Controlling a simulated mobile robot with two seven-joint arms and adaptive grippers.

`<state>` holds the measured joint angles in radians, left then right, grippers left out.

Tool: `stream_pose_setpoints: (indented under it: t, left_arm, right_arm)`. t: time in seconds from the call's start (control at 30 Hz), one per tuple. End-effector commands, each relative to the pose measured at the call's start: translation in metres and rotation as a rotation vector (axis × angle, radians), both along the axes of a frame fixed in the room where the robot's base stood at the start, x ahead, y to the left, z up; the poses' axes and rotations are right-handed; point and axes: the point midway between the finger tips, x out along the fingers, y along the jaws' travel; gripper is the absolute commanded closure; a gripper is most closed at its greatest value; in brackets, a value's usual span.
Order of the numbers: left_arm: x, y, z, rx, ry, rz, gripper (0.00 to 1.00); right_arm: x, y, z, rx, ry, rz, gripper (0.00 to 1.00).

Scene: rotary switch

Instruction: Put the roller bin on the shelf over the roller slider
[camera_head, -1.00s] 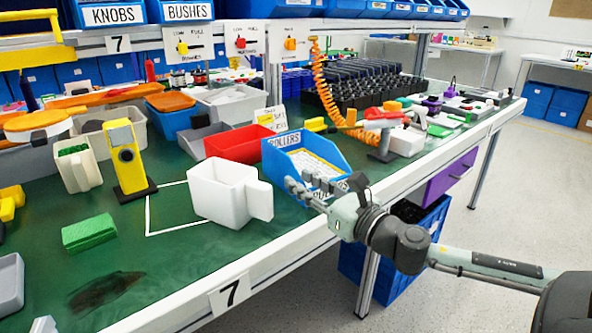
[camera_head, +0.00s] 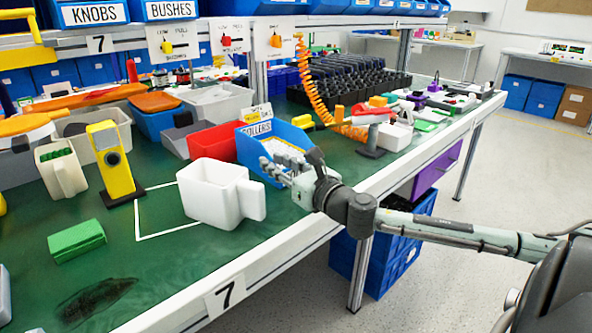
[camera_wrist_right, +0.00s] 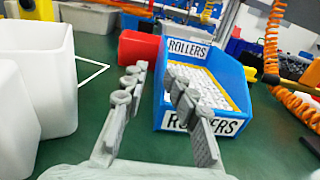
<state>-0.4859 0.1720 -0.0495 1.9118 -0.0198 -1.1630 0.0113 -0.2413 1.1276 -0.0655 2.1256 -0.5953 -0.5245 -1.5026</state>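The roller bin (camera_head: 249,154) is a blue open tray of white rollers labelled ROLLERS. It stands on the green bench near the front edge, and shows right of centre in the right wrist view (camera_wrist_right: 242,92). My right gripper (camera_head: 284,172) is at its front, partly hiding it. In the right wrist view the gripper (camera_wrist_right: 158,86) is open and empty. One finger overlaps the bin's front panel; contact is unclear. The shelf (camera_head: 125,37) above the bench carries blue bins and small sliders with yellow, red and orange knobs. I cannot read which is the roller slider. My left gripper is not in view.
A white container (camera_head: 212,197) stands left of the bin, and a red bin (camera_head: 207,142) is behind it. An orange coiled hose (camera_head: 318,100) hangs to the right. Blue KNOBS (camera_head: 92,14) and BUSHES (camera_head: 165,9) bins occupy the shelf's left part.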

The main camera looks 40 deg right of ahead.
Motion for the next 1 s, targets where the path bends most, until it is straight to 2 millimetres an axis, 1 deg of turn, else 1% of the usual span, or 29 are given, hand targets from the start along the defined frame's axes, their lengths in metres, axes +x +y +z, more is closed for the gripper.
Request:
stream_pose_setpoints:
  t: [0.03,0.17,0.27,0.47,0.6,0.7,1.0]
  left_arm:
    - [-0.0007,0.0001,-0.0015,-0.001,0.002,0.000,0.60]
    - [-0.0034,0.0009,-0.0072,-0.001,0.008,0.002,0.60]
    - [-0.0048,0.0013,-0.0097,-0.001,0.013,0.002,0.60]
    - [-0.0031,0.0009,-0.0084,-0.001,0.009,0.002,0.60]
    - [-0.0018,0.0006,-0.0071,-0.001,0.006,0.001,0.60]
    - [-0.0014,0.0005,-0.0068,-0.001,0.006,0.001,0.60]
    - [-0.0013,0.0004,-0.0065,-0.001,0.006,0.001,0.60]
  right_arm:
    - [0.0041,0.0000,-0.0050,0.005,0.009,0.001,0.72]
    - [0.0102,0.0011,-0.0059,0.005,0.011,0.003,0.72]
    - [0.0113,0.0016,-0.0069,0.004,0.013,0.004,0.72]
    - [0.0109,0.0019,-0.0077,0.004,0.014,0.005,0.73]
    - [0.0107,0.0020,-0.0079,0.004,0.015,0.005,0.90]
    - [0.0107,0.0017,-0.0079,0.004,0.014,0.004,1.00]
    - [0.0110,0.0008,-0.0080,0.003,0.015,0.002,1.00]
